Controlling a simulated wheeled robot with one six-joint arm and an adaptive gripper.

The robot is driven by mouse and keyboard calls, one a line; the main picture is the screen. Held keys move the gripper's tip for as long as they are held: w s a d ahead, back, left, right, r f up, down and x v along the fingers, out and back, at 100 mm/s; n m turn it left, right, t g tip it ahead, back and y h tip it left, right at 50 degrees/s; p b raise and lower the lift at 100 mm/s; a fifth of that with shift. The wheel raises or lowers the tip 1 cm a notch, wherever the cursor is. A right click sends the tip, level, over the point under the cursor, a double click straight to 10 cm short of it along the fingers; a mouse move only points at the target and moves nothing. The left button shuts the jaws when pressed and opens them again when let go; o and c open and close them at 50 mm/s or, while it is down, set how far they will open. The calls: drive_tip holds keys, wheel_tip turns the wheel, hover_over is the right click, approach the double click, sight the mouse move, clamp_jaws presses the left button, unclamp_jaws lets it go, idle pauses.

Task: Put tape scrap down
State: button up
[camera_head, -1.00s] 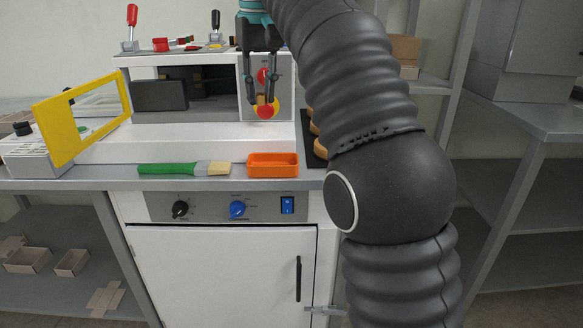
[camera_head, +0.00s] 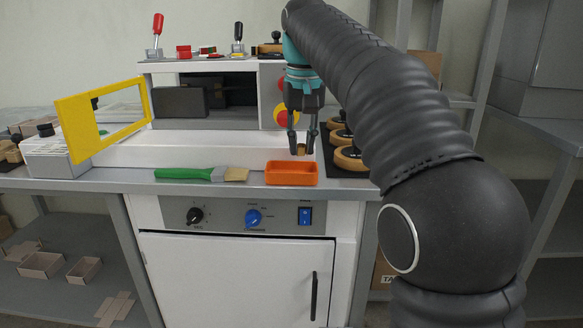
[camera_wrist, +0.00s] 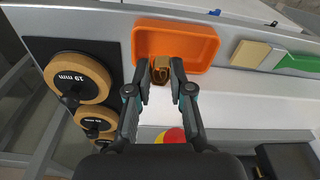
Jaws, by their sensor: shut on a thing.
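My gripper (camera_head: 301,146) is shut on a small brown tape scrap (camera_head: 301,150), held between its fingertips. In the wrist view the tape scrap (camera_wrist: 160,70) shows as a crumpled brown piece between the fingers (camera_wrist: 160,80). The gripper points down, just behind and above the right part of an orange tray (camera_head: 291,179). In the wrist view the orange tray (camera_wrist: 211,45) lies just beyond the fingertips and looks empty. The scrap overlaps the tray's near rim there; I cannot tell its exact height above it.
A green-handled brush (camera_head: 190,174) lies left of the tray. A red and yellow button (camera_head: 286,116) is close behind my gripper.

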sight(292, 164)
drive_tip(key=shift+w+a+f, duration=0.2)
drive_tip(key=shift+a+f, duration=0.2)
drive_tip(key=shift+a, duration=0.15)
drive_tip(key=shift+w+a+f, duration=0.15)
drive_tip(key=shift+a+f, duration=0.2)
drive_tip(key=shift+a, duration=0.15)
drive_tip(key=shift+f+b, duration=0.85)
drive_tip(key=shift+f, duration=1)
drive_tip(key=shift+f, duration=0.1)
drive_tip(key=o, duration=0.7)
wheel_tip(292, 164, up, 12)
drive_tip(key=s+p, duration=0.1)
drive_tip(key=p, duration=0.3)
drive_tip(key=shift+s+d+p, duration=0.15)
drive_tip(key=shift+s+p, duration=0.05)
drive_tip(key=shift+p, duration=0.2)
drive_tip(key=shift+d, duration=0.1)
